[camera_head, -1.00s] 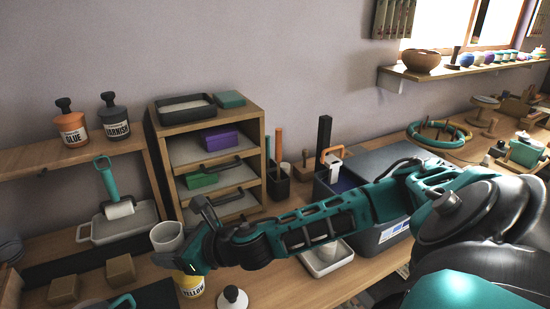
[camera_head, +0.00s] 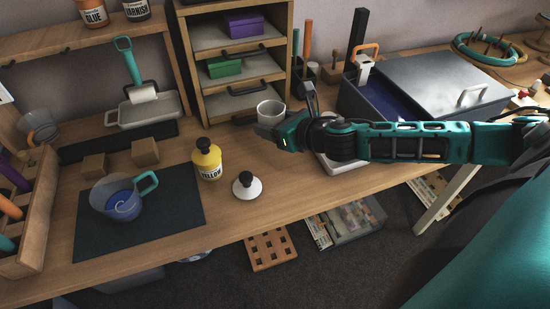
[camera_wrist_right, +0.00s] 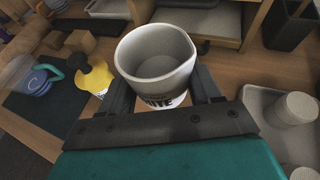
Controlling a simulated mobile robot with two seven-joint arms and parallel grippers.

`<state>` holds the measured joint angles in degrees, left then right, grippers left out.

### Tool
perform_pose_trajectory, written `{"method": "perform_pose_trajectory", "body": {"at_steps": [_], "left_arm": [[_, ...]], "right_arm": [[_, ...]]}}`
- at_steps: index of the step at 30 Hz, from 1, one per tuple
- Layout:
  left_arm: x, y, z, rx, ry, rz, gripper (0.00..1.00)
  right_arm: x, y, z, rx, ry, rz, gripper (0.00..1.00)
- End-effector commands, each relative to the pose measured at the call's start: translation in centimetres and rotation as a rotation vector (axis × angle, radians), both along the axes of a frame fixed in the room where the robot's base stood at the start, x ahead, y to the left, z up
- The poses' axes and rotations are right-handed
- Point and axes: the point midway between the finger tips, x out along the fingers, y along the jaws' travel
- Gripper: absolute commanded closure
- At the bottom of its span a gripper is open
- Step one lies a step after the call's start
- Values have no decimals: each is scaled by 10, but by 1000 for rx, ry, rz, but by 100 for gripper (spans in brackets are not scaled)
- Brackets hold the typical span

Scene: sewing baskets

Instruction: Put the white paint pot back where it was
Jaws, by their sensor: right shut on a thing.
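The white paint pot (camera_head: 270,110) is an open, lidless white cylinder in front of the small shelf unit. The right wrist view shows its label ending in "ITE" and its open top (camera_wrist_right: 155,50). My right gripper (camera_head: 268,130) is shut on it, one finger on each side, and the pot is roughly upright. I cannot tell whether its base touches the table. The yellow paint pot (camera_head: 207,160), with a black knob on top, stands to the left. A white disc with a black knob (camera_head: 247,186) lies in front. My left gripper is not in view.
A dark mat (camera_head: 90,235) holds a cup with blue contents (camera_head: 120,200). Wooden blocks (camera_head: 146,151) stand behind it. A wooden shelf unit (camera_head: 187,80) rises behind the pot. A white tray (camera_wrist_right: 255,105) and a grey-blue box (camera_head: 440,75) are to the right.

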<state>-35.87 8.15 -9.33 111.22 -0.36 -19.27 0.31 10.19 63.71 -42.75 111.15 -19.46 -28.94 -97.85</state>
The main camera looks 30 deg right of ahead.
Motion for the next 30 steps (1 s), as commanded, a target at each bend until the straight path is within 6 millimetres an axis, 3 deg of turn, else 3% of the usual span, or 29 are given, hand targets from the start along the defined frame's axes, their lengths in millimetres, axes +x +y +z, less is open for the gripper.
{"method": "perform_pose_trajectory", "body": {"at_steps": [1, 7, 14, 22, 30], "left_arm": [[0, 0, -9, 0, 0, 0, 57], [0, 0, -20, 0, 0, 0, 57], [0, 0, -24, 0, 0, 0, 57], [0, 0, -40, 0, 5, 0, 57], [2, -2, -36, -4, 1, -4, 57]], "right_arm": [[0, 0, -19, 3, 3, -2, 73], [0, 0, -56, 3, 0, -1, 73], [0, 1, -69, 1, -1, 1, 73], [0, 1, -107, 2, 0, 0, 73], [0, 0, -107, 0, -1, 1, 73]]}}
